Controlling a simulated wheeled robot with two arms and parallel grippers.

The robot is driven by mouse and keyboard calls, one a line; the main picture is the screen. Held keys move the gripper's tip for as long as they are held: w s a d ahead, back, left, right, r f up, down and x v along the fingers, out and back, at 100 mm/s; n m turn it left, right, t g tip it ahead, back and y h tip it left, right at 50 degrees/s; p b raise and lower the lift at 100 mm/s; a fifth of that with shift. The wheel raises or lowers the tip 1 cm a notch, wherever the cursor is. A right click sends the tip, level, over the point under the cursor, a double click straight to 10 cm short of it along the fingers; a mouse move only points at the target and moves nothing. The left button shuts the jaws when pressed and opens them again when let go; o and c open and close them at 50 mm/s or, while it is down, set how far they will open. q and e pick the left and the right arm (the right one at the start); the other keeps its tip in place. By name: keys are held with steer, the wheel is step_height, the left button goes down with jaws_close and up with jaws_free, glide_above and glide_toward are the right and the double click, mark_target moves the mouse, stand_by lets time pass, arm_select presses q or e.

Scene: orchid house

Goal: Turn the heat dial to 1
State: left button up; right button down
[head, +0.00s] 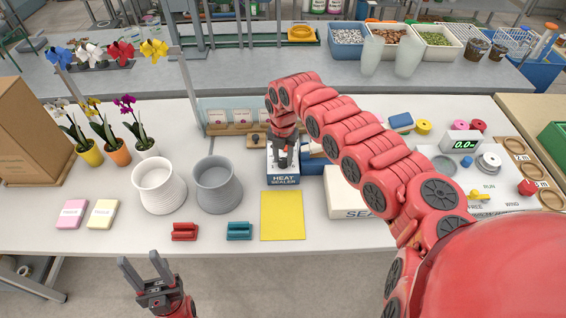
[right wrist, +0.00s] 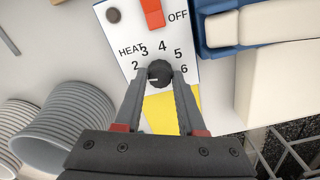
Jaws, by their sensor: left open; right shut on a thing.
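The heat sealer (head: 286,182) stands on the white bench, its front panel partly covered by my right arm in the head view. In the right wrist view its panel (right wrist: 118,38) shows HEAT, the numbers 2 to 6, and OFF by a red switch (right wrist: 153,12). The black round heat dial (right wrist: 160,71) has a small pale mark on its lower left side. The number 1 is not visible. My right gripper (right wrist: 160,78) is shut on the dial, one finger on each side. My left gripper (head: 146,267) is open and empty in front of the bench.
A yellow sheet (head: 282,216) lies in front of the sealer. A red block (head: 185,231), a teal block (head: 239,231), a white pot (head: 160,187) and a grey pot (head: 217,186) stand to its left. A white box (head: 343,198) is to its right.

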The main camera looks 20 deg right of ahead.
steer(key=shift+f+n+b, duration=0.2)
steer(key=shift+n+b, duration=0.85)
steer(key=shift+n, duration=0.15)
steer(key=shift+s+n+b, duration=0.1)
steer(key=shift+n+b, duration=0.75)
steer(key=shift+n, duration=0.05)
steer(key=shift+r, duration=0.1)
steer(key=c, duration=0.5)
jaws_free()
steer(key=shift+r, duration=0.15)
